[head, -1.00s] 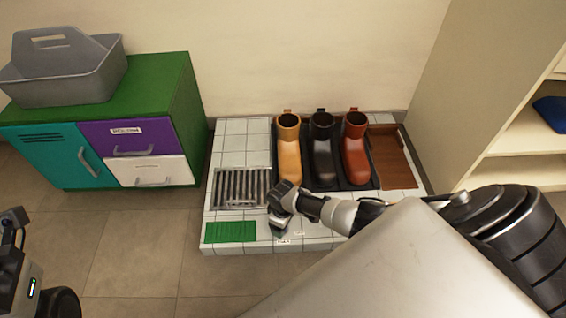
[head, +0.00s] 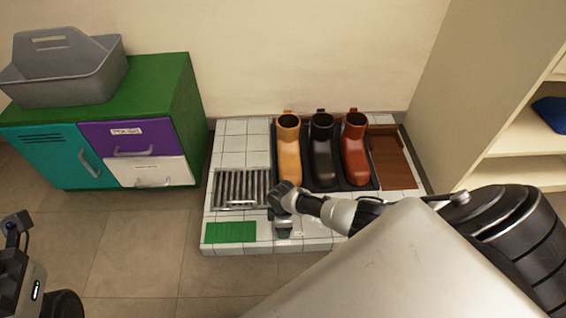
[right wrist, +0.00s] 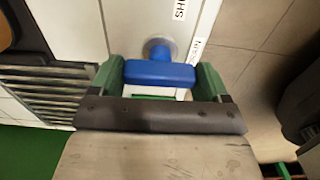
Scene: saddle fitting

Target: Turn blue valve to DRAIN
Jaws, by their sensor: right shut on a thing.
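The blue valve (right wrist: 160,73) shows in the right wrist view as a blue bar handle on a round metal base, set on a pale tiled surface. My right gripper (right wrist: 160,80) has its two green fingers at either end of the handle and is shut on it. In the head view my right gripper (head: 282,228) reaches down at the front of the tiled platform and hides the valve. White labels lie beside the valve; their text is only partly visible, so I cannot read which setting the handle faces. Only part of my left arm shows at the left edge.
The tiled platform (head: 232,146) carries a metal grate (head: 240,188), a green mat (head: 230,232) and boots in yellow, black and red-brown (head: 354,150). A cabinet (head: 60,160) with a grey caddy (head: 70,75) stands left, shelves (head: 530,130) right. Floor is clear at front left.

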